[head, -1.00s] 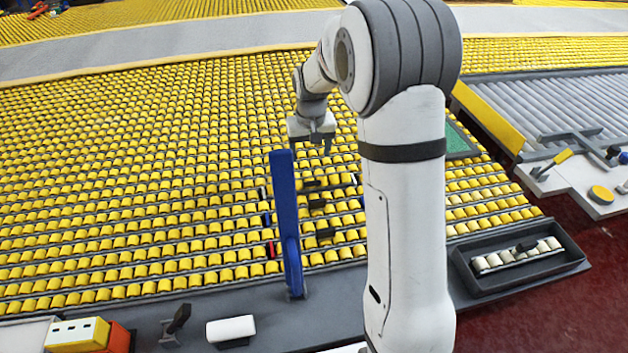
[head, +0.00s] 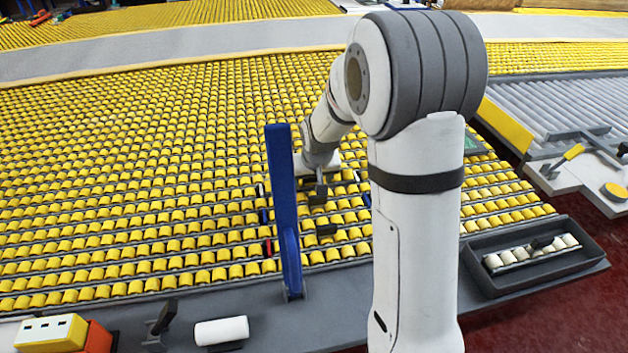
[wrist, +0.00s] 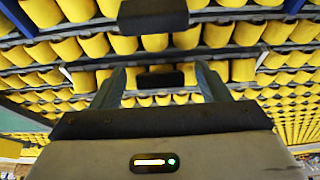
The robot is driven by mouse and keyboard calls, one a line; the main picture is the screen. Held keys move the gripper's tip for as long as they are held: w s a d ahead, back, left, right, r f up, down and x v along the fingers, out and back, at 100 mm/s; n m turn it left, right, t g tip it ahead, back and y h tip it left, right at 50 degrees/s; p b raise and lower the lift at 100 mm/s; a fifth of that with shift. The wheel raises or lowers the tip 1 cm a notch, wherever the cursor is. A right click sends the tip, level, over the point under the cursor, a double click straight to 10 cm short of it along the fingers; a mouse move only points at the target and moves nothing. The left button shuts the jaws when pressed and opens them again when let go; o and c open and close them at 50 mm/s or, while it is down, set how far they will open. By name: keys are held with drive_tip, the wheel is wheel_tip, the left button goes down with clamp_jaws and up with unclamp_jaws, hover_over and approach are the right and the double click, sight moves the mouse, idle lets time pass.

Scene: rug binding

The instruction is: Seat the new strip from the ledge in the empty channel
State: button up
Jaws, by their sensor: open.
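My gripper (wrist: 162,88) is open in the wrist view, its two fingers apart on either side of a black grip block (wrist: 160,80). It does not grip the block, and I cannot tell how far the block is below the fingertips. The block stands among rows of yellow rollers (wrist: 205,35). A short strip of cream rollers (head: 512,256) with a black block lies in the dark tray (head: 490,290). I cannot clearly make out an empty channel.
A tall blue upright (head: 284,210) stands just left of my gripper. Another black block (head: 327,230) is nearer the front, and one (wrist: 152,15) shows in the wrist view. A white roller (head: 222,331) and a yellow-and-orange box (head: 55,333) sit along the grey front ledge (head: 275,325).

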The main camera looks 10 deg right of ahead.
drive_tip(key=shift+f, duration=0.2)
drive_tip(key=shift+c, duration=0.4)
drive_tip(key=shift+w, duration=0.1)
drive_tip(key=c, duration=1.3)
drive_tip(key=shift+o, duration=0.2)
drive_tip(key=shift+r, duration=0.1)
wheel_tip(320, 180, up, 18)
drive_tip(key=p, duration=0.1)
drive_tip(key=shift+p, duration=0.3)
